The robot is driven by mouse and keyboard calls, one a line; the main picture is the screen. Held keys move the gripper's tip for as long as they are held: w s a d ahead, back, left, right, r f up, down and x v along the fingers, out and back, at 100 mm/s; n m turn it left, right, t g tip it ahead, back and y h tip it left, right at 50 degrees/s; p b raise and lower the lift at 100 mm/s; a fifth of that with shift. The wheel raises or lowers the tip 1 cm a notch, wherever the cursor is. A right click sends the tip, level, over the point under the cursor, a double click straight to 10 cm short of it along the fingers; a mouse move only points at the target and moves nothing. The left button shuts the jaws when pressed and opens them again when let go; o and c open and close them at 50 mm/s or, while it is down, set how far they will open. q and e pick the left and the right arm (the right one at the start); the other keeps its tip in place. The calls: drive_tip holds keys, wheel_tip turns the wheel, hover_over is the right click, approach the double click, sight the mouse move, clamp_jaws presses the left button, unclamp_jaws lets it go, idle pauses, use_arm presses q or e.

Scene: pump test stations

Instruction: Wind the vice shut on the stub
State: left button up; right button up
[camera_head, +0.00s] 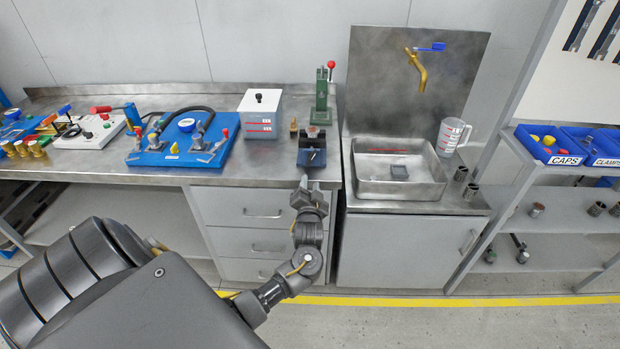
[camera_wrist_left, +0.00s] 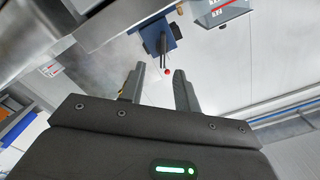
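The small blue and dark vice (camera_head: 312,158) stands at the front edge of the steel bench. A small brownish piece, perhaps the stub (camera_head: 313,132), shows at its top; whether the jaws touch it I cannot tell. My left gripper (camera_head: 309,189) is in front of the vice and below it in the head view, apart from it. In the left wrist view its two fingers (camera_wrist_left: 159,90) are spread with nothing between them. The vice (camera_wrist_left: 155,36) lies beyond the fingertips there, with dark rods and a red ball (camera_wrist_left: 167,72) toward me. My right gripper is not in view.
A white box (camera_head: 261,115) and a blue board with clamps (camera_head: 180,143) stand left of the vice. A green press with a red knob (camera_head: 320,103) is behind it. A steel sink (camera_head: 400,184) is to the right. Drawers (camera_head: 262,212) are below the bench edge.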

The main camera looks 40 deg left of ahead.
sight(311, 160)
use_arm(q)
drive_tip(key=w+a+b, duration=0.1)
drive_tip(key=w+a, duration=0.1)
drive_tip(key=w, duration=0.1)
drive_tip(key=w+a+n+b, duration=0.1)
drive_tip(key=w+a, duration=0.1)
drive_tip(key=w+a+r+n+b, duration=0.1)
drive_tip(key=w+a, duration=0.1)
drive_tip(key=w, duration=0.1)
drive_tip(key=shift+w+a+r, duration=0.1)
drive_tip(key=shift+w+a, duration=0.2)
drive_tip(key=shift+a, duration=0.1)
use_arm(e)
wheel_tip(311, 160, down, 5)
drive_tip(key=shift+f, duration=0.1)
use_arm(q)
clamp_jaws()
